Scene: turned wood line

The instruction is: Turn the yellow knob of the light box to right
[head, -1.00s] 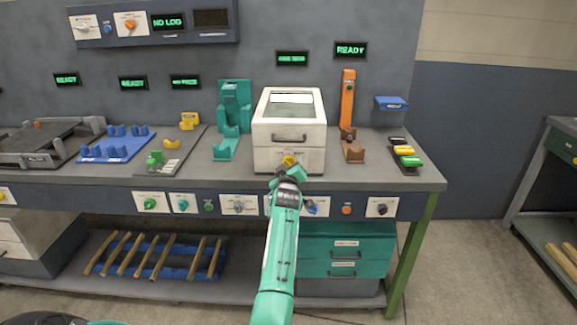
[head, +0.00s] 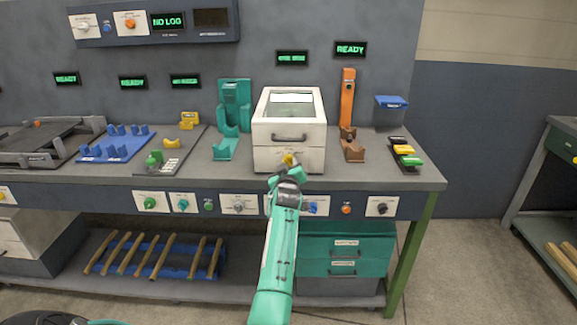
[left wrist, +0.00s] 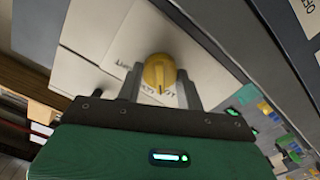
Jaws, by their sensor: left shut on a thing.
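The light box (head: 262,134) is a white box with a glass window on top and a dark handle on its front. Its yellow knob (head: 288,159) sits low on the front face, partly hidden by my gripper in the head view. In the left wrist view the yellow knob (left wrist: 159,72) shows with a dark pointer line, between the two fingers. My left gripper (head: 286,166) is at the front of the box. In the left wrist view the left gripper (left wrist: 160,85) is shut on the knob. My right gripper is not in view.
A teal stand (head: 235,105) is left of the box, and an orange post with a brown holder (head: 352,149) is right of it. Small panels with knobs line the bench's front edge (head: 110,198). Teal drawers (head: 345,240) are below.

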